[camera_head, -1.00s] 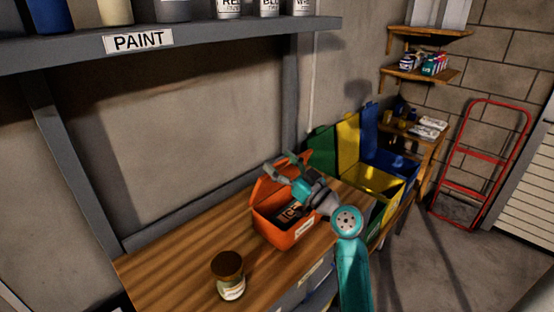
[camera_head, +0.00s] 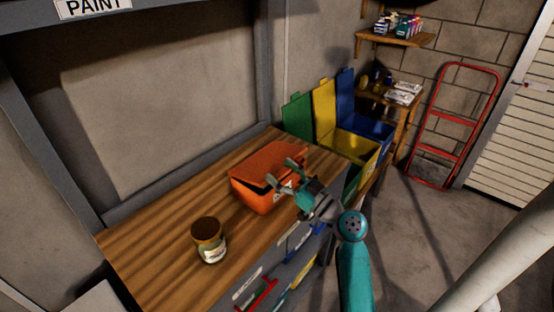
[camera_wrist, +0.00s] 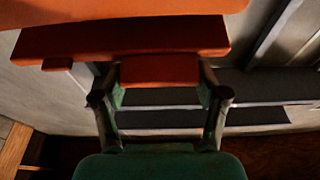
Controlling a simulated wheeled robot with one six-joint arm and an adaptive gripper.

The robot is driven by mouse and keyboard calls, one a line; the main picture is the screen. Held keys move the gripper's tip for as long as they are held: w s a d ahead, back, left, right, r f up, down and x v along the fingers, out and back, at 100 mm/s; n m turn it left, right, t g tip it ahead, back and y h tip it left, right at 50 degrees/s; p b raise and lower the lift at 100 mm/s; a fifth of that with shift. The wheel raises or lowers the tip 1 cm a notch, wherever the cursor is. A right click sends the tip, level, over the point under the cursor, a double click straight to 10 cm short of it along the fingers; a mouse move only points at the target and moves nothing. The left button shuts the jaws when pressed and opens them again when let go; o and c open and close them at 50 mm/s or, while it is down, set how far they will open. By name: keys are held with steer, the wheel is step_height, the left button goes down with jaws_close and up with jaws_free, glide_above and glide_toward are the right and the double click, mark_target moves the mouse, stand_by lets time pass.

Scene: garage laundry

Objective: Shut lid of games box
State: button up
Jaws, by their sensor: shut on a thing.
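The orange games box (camera_head: 246,194) stands on the wooden bench top. Its orange lid (camera_head: 268,160) is tilted low over the box, with a dark gap along the front left edge. My gripper (camera_head: 281,173) is at the lid's front right side. In the wrist view, the fingers (camera_wrist: 160,78) are on either side of an orange tab (camera_wrist: 160,70) at the lid's edge, shut on it. The box's inside is almost wholly hidden by the lid.
A jar with a brown lid (camera_head: 209,241) stands on the bench (camera_head: 155,235), left of the box. Green, yellow (camera_head: 352,146) and blue open bins stand behind on the right. A red hand truck (camera_head: 452,125) leans on the wall. The floor at right is clear.

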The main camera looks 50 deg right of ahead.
steer(key=shift+s+f, duration=0.2)
steer(key=shift+f, duration=0.55)
steer(key=shift+s+f, duration=0.15)
steer(key=shift+f, duration=0.6)
steer(key=o, duration=1.7)
steer(key=shift+s, duration=0.1)
steer(key=v, duration=1.1)
steer(key=shift+s+f, duration=0.1)
steer(key=shift+s, duration=0.3)
